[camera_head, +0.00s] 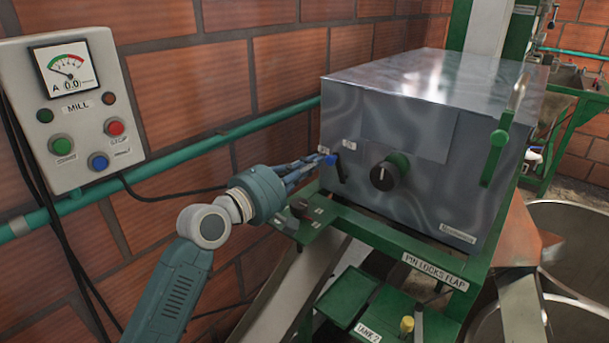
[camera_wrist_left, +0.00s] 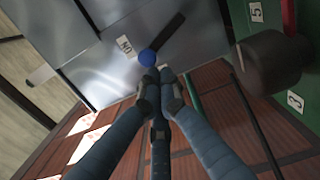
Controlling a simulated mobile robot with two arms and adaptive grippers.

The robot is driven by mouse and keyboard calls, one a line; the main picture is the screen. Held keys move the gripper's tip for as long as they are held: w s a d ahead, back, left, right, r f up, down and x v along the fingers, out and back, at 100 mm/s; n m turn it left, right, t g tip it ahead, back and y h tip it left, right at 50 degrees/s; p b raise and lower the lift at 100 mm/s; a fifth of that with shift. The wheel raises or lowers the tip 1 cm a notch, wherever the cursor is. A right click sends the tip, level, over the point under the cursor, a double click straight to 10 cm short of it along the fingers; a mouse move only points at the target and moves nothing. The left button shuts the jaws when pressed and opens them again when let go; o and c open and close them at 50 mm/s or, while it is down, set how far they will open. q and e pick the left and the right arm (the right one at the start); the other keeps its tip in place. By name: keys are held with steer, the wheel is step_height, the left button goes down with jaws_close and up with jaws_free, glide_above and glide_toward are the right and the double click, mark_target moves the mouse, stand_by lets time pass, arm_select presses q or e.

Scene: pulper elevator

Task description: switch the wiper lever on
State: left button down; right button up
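The wiper lever (camera_head: 340,172) is a short black bar with a blue ball knob (camera_head: 331,160) on the front left of the grey metal box. In the left wrist view the lever (camera_wrist_left: 168,32) slants, and its blue knob (camera_wrist_left: 147,57) lies beside the ON label (camera_wrist_left: 125,46). My left gripper (camera_head: 318,163) reaches the knob from the left. In the left wrist view its fingertips (camera_wrist_left: 157,78) are drawn together just below the knob, with nothing seen between them. Whether they touch the knob is unclear. My right gripper is not in view.
A black dial (camera_head: 388,172) and a green handle (camera_head: 500,135) are on the box (camera_head: 440,200). A green frame (camera_head: 400,247) runs below, with a dark knob (camera_wrist_left: 272,62) close to my gripper. A mill control panel (camera_head: 75,110) hangs on the brick wall.

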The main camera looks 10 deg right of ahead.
arm_select(q)
steer(key=shift+s+d+r+m+p, duration=0.15)
steer(key=shift+s+d+r+m, duration=0.15)
steer(key=shift+m, duration=0.45)
steer(key=shift+s+d+r+m+p, duration=0.15)
steer(key=shift+s+r+m, duration=0.15)
steer(key=shift+m, duration=0.45)
